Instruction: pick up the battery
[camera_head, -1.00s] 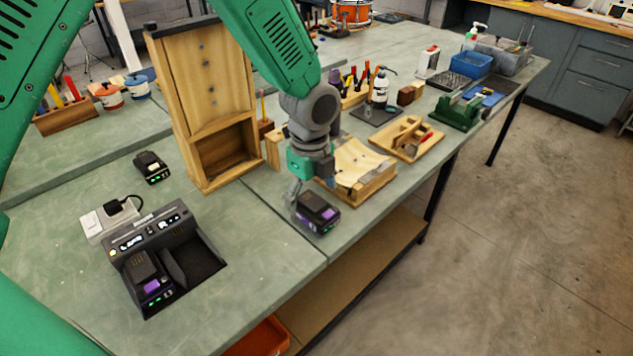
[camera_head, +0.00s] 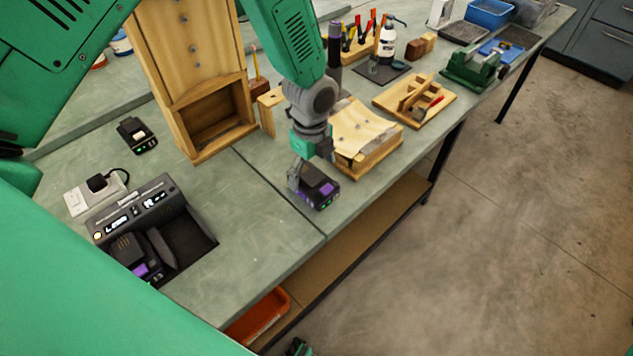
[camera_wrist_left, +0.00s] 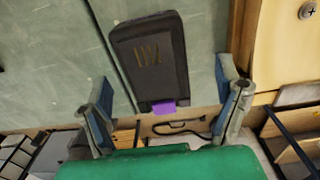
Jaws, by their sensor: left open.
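A dark battery (camera_head: 318,188) with a purple patch and green lights sits on the bench near its front edge. In the left wrist view the battery (camera_wrist_left: 150,58) lies between the lines of my two fingers, with visible gaps on both sides. My left gripper (camera_head: 303,178) is right at the battery's back left side, low over the bench; it also shows in the left wrist view (camera_wrist_left: 166,96), open and empty. One finger is partly hidden in the head view. Another purple-marked battery (camera_head: 132,257) sits in the charger (camera_head: 178,205), partly covered by my green arm. My right gripper is not seen.
A smaller dark battery (camera_head: 137,135) lies behind the charger. A tall wooden cabinet (camera_head: 190,60) stands left of my arm. A wooden box (camera_head: 365,140) is close behind and right of the gripper. The bench between charger and battery is clear.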

